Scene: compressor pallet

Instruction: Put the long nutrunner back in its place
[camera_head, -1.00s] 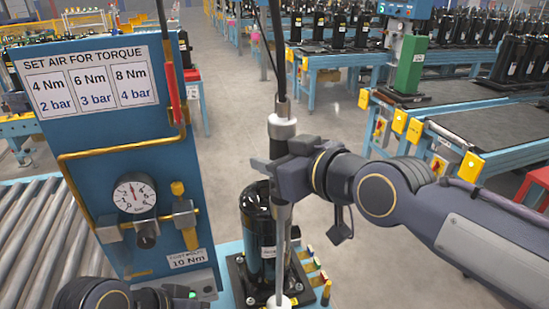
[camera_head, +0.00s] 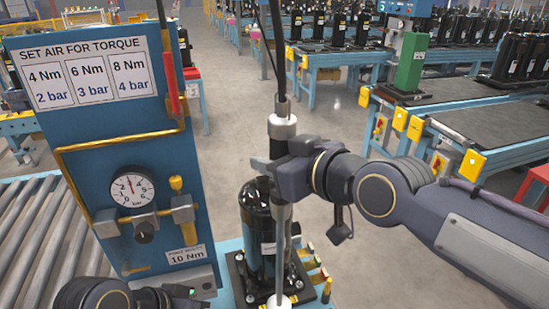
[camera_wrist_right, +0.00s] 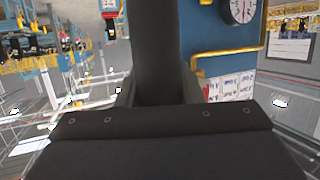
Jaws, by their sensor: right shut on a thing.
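The long nutrunner (camera_head: 282,127) is an upright silver and dark tool, with a dark hose or cable rising from its top. My right gripper (camera_head: 284,165) is shut around its body from the right. Its thin shaft passes in front of the black compressor (camera_head: 258,222), down to a pale round end near the bottom edge; whether that end touches anything cannot be told. In the right wrist view a dark upright body (camera_wrist_right: 160,50) stands between the fingers and hides much of the view. My left gripper (camera_head: 168,298) is at the bottom left, mostly cut off.
A blue panel (camera_head: 100,130) with a torque sign, a pressure gauge (camera_head: 133,187) and yellow pipes stands at the left. Coloured fittings (camera_head: 318,275) stand beside the compressor. Blue work tables (camera_head: 475,125) fill the right background; the floor between is clear.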

